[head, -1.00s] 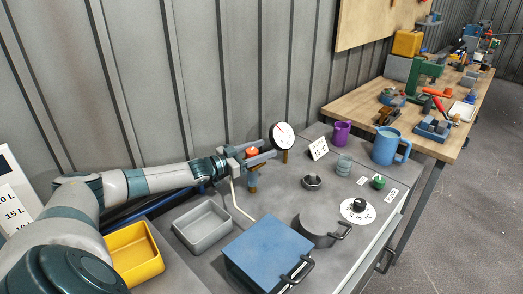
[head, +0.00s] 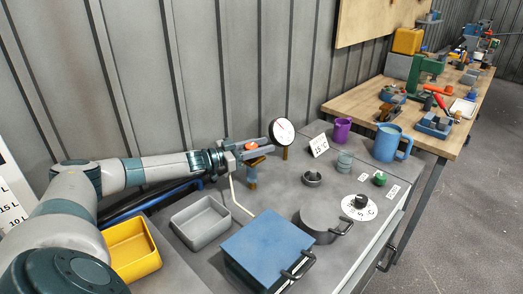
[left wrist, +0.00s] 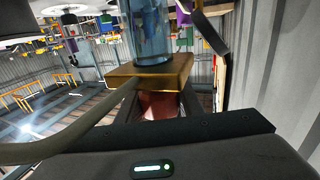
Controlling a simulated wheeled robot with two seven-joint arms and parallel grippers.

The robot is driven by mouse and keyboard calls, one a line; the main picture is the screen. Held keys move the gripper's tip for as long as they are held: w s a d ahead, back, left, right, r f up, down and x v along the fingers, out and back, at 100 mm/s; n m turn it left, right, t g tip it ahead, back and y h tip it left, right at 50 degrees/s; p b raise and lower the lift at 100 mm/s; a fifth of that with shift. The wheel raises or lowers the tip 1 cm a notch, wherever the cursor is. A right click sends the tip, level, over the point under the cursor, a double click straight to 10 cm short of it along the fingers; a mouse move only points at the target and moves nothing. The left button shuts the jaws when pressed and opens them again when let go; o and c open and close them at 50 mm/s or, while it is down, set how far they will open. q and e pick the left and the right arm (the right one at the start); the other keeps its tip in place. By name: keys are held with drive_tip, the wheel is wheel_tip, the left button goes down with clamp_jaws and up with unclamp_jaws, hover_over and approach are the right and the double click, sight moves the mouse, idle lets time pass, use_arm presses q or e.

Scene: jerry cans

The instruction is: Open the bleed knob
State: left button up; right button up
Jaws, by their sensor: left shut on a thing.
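The fingers hide part of the knob. My right gripper is not in view.
A round white gauge (head: 282,132) stands close to the fingertips. A pale bent tube (head: 236,202) runs below the gripper. A grey tray (head: 201,222), a blue box (head: 266,248) and a lidded grey pot (head: 319,225) stand in front. A corrugated wall is behind.

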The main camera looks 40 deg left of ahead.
use_arm(q)
drive_tip(key=m+g+h+b, duration=0.1)
drive_tip(key=m+g+h, duration=0.1)
drive_tip(key=h, duration=0.1)
drive_tip(key=shift+s+d+b, duration=0.15)
drive_tip(key=shift+d+b, duration=0.1)
drive_tip(key=shift+b, duration=0.15)
drive_tip(key=shift+s+d+f+m+g+h+b, duration=0.1)
drive_tip(key=shift+d+m+g+h+b, duration=0.05)
drive_tip(key=shift+m+g+h+b, duration=0.35)
drive_tip(key=shift+s+d+m+g+h+b, duration=0.1)
drive_tip(key=shift+m+g+h+b, duration=0.2)
drive_tip(key=shift+m+h, duration=0.25)
drive_tip(key=shift+s+d+m+g+h+b, duration=0.1)
drive_tip(key=shift+s+m+g+h+b, duration=0.15)
drive_tip(key=shift+m+g+h, duration=0.3)
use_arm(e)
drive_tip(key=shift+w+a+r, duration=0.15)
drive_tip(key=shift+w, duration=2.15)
use_arm(q)
drive_tip(key=o, duration=1.1)
drive_tip(key=shift+c, duration=0.2)
drive_tip(key=shift+r, duration=0.25)
